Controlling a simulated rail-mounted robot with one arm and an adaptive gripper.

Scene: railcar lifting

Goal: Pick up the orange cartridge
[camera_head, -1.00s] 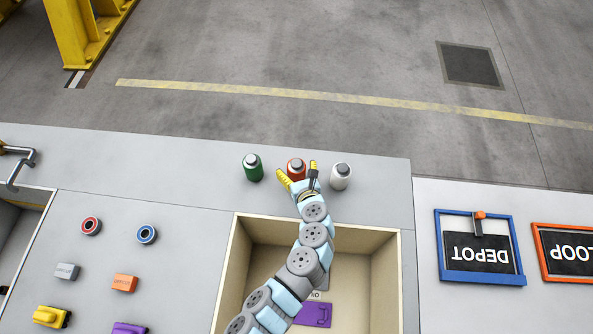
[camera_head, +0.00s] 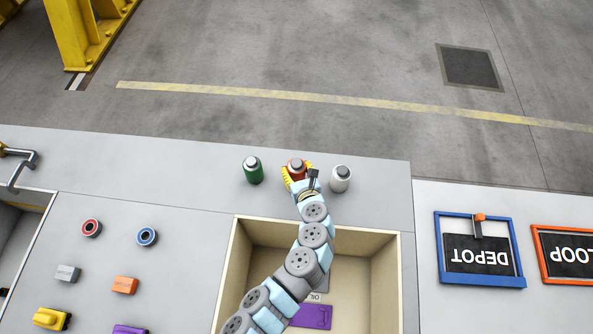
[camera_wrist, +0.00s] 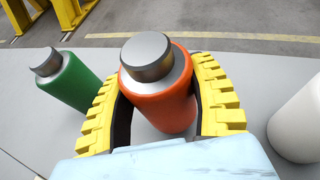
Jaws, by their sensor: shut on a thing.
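The orange cartridge (camera_head: 297,166) stands upright on the grey counter between two other cartridges, with a grey metal cap on top. In the wrist view the orange cartridge (camera_wrist: 163,103) sits between the yellow toothed fingers of my gripper (camera_wrist: 162,110). My gripper (camera_head: 298,177) is shut on it, with a finger on each side. The head view shows its cap and upper part; my gripper and arm hide the lower part. The cartridge appears to rest on the counter still.
A green cartridge (camera_head: 253,171) stands close on the left and a white one (camera_head: 341,178) close on the right. An open bin (camera_head: 228,270) lies below my arm. Framed signs (camera_head: 480,282) are at the right. The counter's far edge is just behind the cartridges.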

